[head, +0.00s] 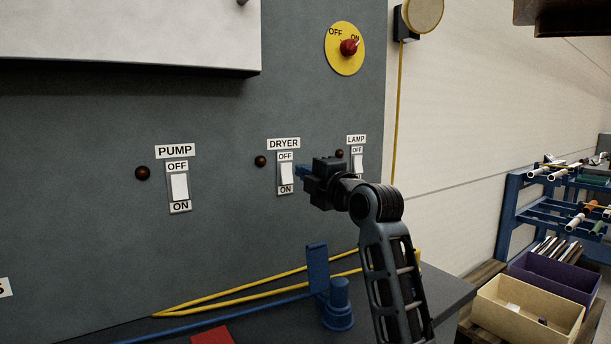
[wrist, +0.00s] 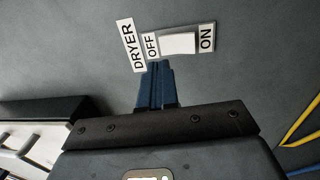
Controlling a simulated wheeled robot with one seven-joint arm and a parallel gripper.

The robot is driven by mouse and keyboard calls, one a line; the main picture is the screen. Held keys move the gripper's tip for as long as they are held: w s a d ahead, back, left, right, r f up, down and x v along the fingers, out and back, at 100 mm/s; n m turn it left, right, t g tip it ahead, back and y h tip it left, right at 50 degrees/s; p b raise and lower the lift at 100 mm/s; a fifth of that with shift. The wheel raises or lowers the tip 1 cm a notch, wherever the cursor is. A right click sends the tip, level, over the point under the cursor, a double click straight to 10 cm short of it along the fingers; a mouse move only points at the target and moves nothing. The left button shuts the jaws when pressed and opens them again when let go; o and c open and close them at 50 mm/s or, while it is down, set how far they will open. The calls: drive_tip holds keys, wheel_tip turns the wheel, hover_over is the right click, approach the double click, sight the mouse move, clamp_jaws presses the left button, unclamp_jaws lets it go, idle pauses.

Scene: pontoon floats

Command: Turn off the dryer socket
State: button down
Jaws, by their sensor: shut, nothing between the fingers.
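The dryer switch (head: 286,174) is a white rocker on the grey panel, with the DRYER label (head: 283,143) above it, OFF at its top and ON at its bottom. A dark reddish lamp (head: 260,161) sits to its left and looks unlit. My gripper (head: 302,171) is shut and empty, with its blue fingertips just right of the switch. In the wrist view the fingertips (wrist: 155,68) lie beside the OFF end of the white rocker (wrist: 179,41). I cannot tell whether they touch the panel.
The pump switch (head: 179,187) is to the left and the lamp switch (head: 357,164) close on the right, partly behind my gripper. A red knob on a yellow disc (head: 345,48) is above. A dark bench (head: 445,290) with a blue clamp-like part (head: 337,305) is below.

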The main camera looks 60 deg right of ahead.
drive_tip(key=r+b+v, duration=0.1)
drive_tip(key=r+v, duration=0.1)
drive_tip(key=v, duration=0.6)
drive_tip(key=shift+s+a, duration=0.2)
drive_tip(key=shift+s, duration=0.05)
drive_tip(key=a+f+m+y, duration=0.1)
drive_tip(key=a+f+m, duration=0.2)
drive_tip(key=a+f, duration=0.3)
drive_tip(key=a+f+m+y, duration=0.1)
drive_tip(key=a+f+m, duration=0.1)
drive_tip(key=a+f, duration=0.5)
drive_tip(key=a+f+m+y, duration=0.1)
drive_tip(key=a+f+m, duration=0.2)
drive_tip(key=a+f, duration=0.4)
drive_tip(key=shift+w+f+m+g, duration=0.15)
drive_tip(key=shift+f, duration=0.6)
drive_tip(key=shift+w+f+m+g, duration=0.1)
drive_tip(key=shift+f+m+g, duration=0.05)
drive_tip(key=shift+f, duration=0.55)
drive_tip(key=s+a+f+m+y, duration=0.25)
drive_tip(key=s+a+f, duration=0.45)
drive_tip(key=s+a, duration=0.35)
drive_tip(key=s+a+g+y, duration=0.1)
drive_tip(key=s+a+y, duration=0.3)
drive_tip(key=s, duration=0.8)
drive_tip(key=shift+a+f+m, duration=0.35)
drive_tip(key=shift+a, duration=0.8)
drive_tip(key=shift+s, duration=0.1)
